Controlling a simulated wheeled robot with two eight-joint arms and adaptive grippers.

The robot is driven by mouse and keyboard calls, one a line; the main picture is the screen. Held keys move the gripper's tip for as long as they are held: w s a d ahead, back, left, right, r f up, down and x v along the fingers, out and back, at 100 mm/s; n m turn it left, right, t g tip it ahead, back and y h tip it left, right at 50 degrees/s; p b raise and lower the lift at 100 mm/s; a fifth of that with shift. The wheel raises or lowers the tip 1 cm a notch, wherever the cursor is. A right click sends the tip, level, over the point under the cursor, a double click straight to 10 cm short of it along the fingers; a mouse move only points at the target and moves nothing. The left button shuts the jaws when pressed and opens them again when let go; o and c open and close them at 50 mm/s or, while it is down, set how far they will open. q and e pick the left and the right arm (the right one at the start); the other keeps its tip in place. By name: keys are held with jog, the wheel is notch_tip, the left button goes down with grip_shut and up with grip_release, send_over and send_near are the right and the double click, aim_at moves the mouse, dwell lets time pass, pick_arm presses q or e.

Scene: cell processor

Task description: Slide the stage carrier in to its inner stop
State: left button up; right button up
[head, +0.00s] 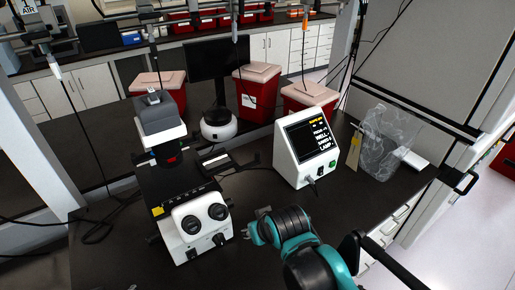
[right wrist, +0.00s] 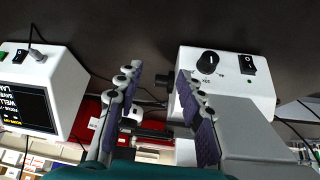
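The microscope (head: 185,190) stands left of centre on the dark bench in the head view. A dark flat part that looks like its stage carrier (head: 216,160) sticks out on its right side; how far in it sits I cannot tell. My right gripper (head: 255,226) is low, just right of the microscope's base, apart from the carrier. In the right wrist view the right gripper (right wrist: 160,78) is open, with nothing held between its purple-padded fingers. A dark bar (right wrist: 152,132), possibly the carrier, shows beyond them. My left gripper is not in view.
A white control box (head: 305,150) with a lit screen stands right of the microscope; it also shows in the right wrist view (right wrist: 62,85). Red bins (head: 258,95) line the bench's back. Bench between microscope and box is mostly clear.

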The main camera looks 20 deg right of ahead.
jog(key=w+d+r+p, duration=0.4)
jog(key=w+r+p, duration=0.5)
jog(key=r, duration=0.1)
jog(key=m+g+p, duration=0.1)
jog(key=g+p, duration=0.1)
jog(key=p, duration=0.6)
send_near(258, 152)
jog(key=x, duration=1)
jog(key=shift+w+f+b, duration=0.1)
jog(key=shift+f+b, duration=0.15)
jog(key=shift+b, duration=0.05)
grip_shut()
